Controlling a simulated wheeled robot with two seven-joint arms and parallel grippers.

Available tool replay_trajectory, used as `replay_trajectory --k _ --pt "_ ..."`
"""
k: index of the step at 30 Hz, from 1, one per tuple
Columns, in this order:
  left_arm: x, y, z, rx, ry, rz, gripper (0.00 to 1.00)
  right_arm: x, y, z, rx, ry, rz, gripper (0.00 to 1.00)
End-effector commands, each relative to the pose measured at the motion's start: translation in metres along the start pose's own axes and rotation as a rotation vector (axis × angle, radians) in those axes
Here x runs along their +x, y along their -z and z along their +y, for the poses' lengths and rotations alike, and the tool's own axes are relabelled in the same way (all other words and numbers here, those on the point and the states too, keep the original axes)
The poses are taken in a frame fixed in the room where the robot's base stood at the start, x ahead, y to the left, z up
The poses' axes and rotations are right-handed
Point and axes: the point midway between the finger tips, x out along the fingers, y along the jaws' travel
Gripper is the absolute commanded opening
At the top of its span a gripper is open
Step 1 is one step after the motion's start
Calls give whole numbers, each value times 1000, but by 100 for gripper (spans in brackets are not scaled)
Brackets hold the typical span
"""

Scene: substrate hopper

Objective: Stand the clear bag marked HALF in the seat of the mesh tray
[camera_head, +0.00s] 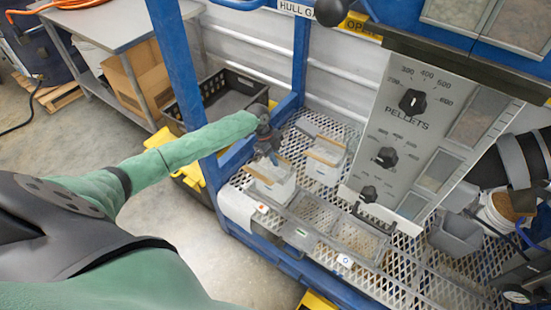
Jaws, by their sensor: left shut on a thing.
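My left gripper (267,152) reaches in from the left, over the mesh tray (405,270). It is shut on the top of a clear, box-shaped bag (271,189) with a tan top strip. The bag looks upright, close to the tray's left end; I cannot tell whether its base touches the mesh. A second similar bag (323,168) stands behind it to the right. No HALF mark is readable on either. Two rectangular frames lie on the mesh to the right of the held bag: one (313,209) nearer it, one (358,239) farther right. My right gripper is not in view.
A grey control panel (412,140) marked PELLETS, with several black knobs, overhangs the tray's right part. Blue posts (178,70) frame the left side. A grey cup (456,235) stands at right. A black crate (222,95) and a steel table (120,25) are behind.

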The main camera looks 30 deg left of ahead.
Motion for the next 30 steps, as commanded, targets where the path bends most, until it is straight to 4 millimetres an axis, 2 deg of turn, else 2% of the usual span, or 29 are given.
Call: replay_trajectory --k 13,15,18,24,30 --pt "4 -2 0 0 0 0 0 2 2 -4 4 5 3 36" --pt "4 -2 0 0 0 0 16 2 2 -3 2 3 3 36" --pt "4 -2 0 0 0 0 32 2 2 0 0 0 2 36" --pt "4 -2 0 0 0 0 32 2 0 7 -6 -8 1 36" --pt "1 -3 0 0 1 -1 32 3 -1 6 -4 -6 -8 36"
